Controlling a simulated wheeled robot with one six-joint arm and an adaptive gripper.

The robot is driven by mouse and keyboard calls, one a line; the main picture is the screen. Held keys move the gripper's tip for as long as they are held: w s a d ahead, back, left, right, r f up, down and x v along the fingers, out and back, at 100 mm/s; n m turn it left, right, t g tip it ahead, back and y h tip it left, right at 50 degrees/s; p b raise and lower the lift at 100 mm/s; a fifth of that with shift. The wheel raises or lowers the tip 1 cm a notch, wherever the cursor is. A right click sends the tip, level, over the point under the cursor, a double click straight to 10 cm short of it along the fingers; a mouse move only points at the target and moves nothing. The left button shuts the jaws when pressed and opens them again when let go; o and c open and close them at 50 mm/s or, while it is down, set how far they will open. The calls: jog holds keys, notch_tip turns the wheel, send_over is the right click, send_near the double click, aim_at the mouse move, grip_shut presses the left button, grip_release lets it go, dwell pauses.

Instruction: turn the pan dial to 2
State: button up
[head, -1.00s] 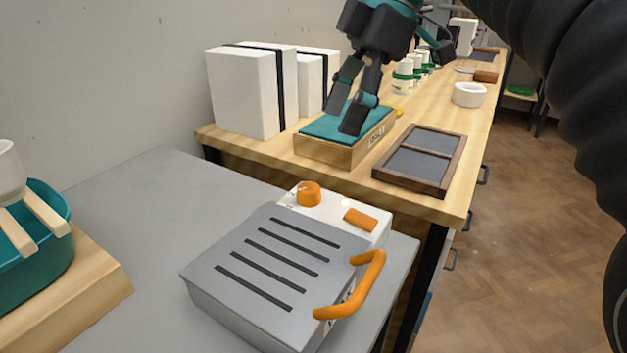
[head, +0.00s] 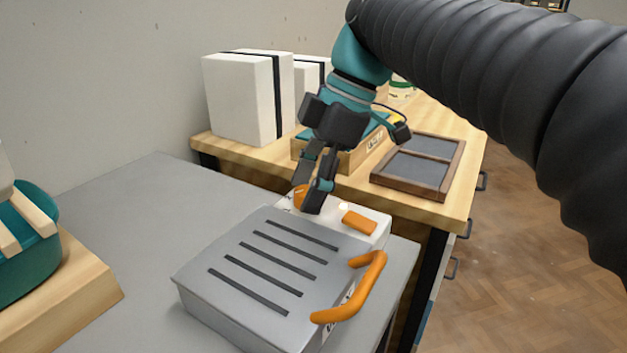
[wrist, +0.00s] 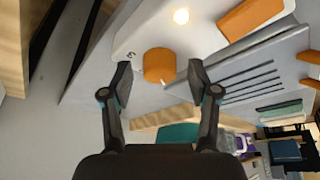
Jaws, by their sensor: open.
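The pan dial is a round orange knob (wrist: 159,66) on the white control panel (head: 372,227) behind the grey slotted lid. In the head view the dial (head: 299,197) is partly hidden by my gripper. My gripper (head: 312,205) points down at the dial. In the wrist view its two fingers (wrist: 160,82) stand apart, one on each side of the dial, and nothing is held between them. I cannot tell whether they touch it. A small dark mark shows on the panel beside the dial; the 2 cannot be made out.
The grey lid (head: 250,290) has an orange handle (head: 372,285). An orange rectangular switch (head: 359,222) and a lit lamp (wrist: 181,16) sit near the dial. A wooden bench (head: 455,208) with a framed tray (head: 455,172) and white blocks (head: 236,100) stands behind.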

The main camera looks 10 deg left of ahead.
jog(key=c, duration=1.1)
jog(key=shift+c, duration=0.2)
jog(key=m+t, duration=0.1)
jog(key=m, duration=0.1)
jog(key=m+t, duration=0.1)
jog(key=m, duration=0.2)
jog(key=shift+s+m+b, duration=0.2)
jog(key=shift+m+b, duration=0.1)
jog(key=shift+b, duration=0.1)
jog(key=m+t, duration=0.2)
jog(key=m, duration=0.3)
jog(key=shift+s+m, duration=0.1)
jog(key=shift+m, duration=0.6)
jog(key=o, duration=1.1)
jog(key=shift+o, duration=0.2)
